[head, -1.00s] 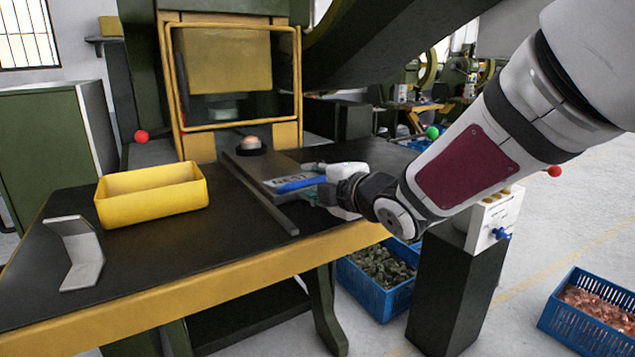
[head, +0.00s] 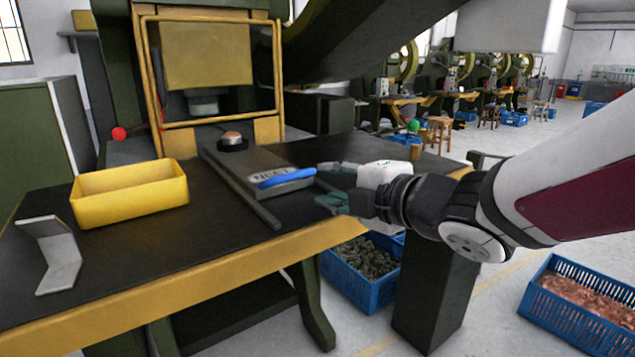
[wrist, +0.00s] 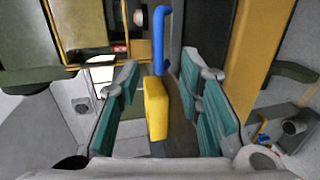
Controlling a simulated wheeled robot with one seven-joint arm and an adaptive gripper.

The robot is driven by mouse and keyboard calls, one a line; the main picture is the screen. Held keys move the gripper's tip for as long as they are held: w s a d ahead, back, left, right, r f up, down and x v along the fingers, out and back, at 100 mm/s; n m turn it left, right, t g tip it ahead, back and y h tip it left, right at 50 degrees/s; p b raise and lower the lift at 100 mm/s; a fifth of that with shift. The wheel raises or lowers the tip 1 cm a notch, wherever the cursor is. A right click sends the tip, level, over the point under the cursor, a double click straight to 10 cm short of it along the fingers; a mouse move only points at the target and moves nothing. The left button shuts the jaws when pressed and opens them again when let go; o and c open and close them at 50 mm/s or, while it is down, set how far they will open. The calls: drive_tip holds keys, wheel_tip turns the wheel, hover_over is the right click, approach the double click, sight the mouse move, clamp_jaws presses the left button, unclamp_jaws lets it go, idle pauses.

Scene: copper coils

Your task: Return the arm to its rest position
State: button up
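My arm (head: 590,190) reaches in from the right edge of the head view, with its wrist low over the table's right part. My gripper (head: 322,184) points left over the tabletop, to the right of a blue curved handle (head: 287,177) and apart from it. The teal fingers are spread with nothing between them. In the wrist view my gripper (wrist: 161,82) is also open; the blue handle (wrist: 159,42) and a yellow bin (wrist: 156,108) show beyond the gap between the fingers.
The black table (head: 130,245) holds the yellow bin (head: 130,208), a bent metal piece (head: 52,255) and a dark plate (head: 240,172). The press (head: 205,55) stands behind. Blue crates (head: 367,290) (head: 570,312) stand on the floor, with a dark pedestal (head: 430,305) between them.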

drive_tip(key=s+d+f+m+g+h, duration=0.2)
drive_tip(key=s+d+m+h, duration=0.25)
drive_tip(key=d+m, duration=0.3)
drive_tip(key=s+d+f+m+g+h, duration=0.1)
drive_tip(key=s+d+f+m+h, duration=0.3)
drive_tip(key=d+m, duration=0.4)
drive_tip(key=s+f+m+g, duration=0.2)
drive_tip(key=s+m+g, duration=0.25)
drive_tip(key=s, duration=0.75)
drive_tip(key=s+f+m+g, duration=0.3)
drive_tip(key=s+m+g, duration=0.15)
drive_tip(key=s, duration=0.65)
wheel_tip(320, 180, up, 18)
drive_tip(key=t+p, duration=0.3)
drive_tip(key=p, duration=1.3)
drive_tip(key=shift+s+d, duration=0.2)
